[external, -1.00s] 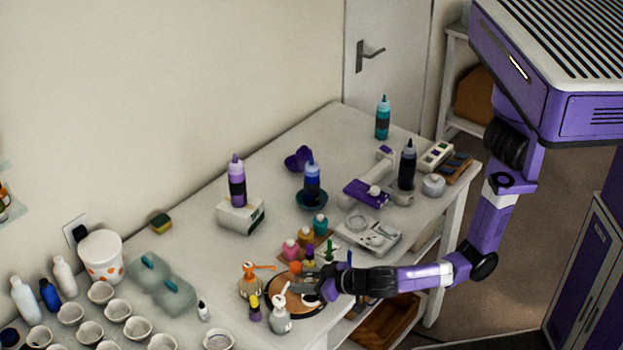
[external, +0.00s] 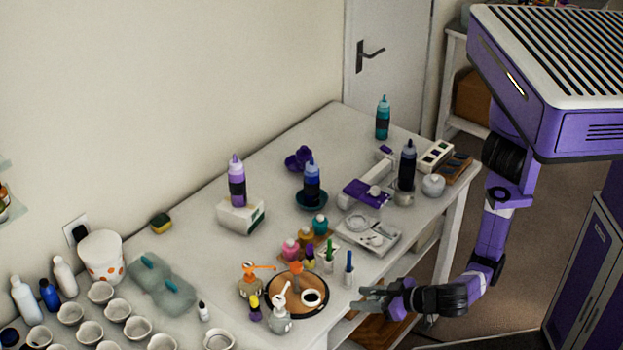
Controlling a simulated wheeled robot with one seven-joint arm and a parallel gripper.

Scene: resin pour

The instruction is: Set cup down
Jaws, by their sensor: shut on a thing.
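A small white cup (external: 311,298) with dark contents stands upright on the round brown board (external: 281,311), near its right edge. My gripper (external: 362,298) is to the right of the cup and apart from it, by the table's front edge. Its grey fingers point left toward the board. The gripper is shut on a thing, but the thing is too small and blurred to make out.
A white holder with a blue marker (external: 349,270) stands close behind my gripper. Pump bottles (external: 280,315) crowd the board's front left. A grey scale (external: 369,234) is behind. Several white cups (external: 137,328) fill the left.

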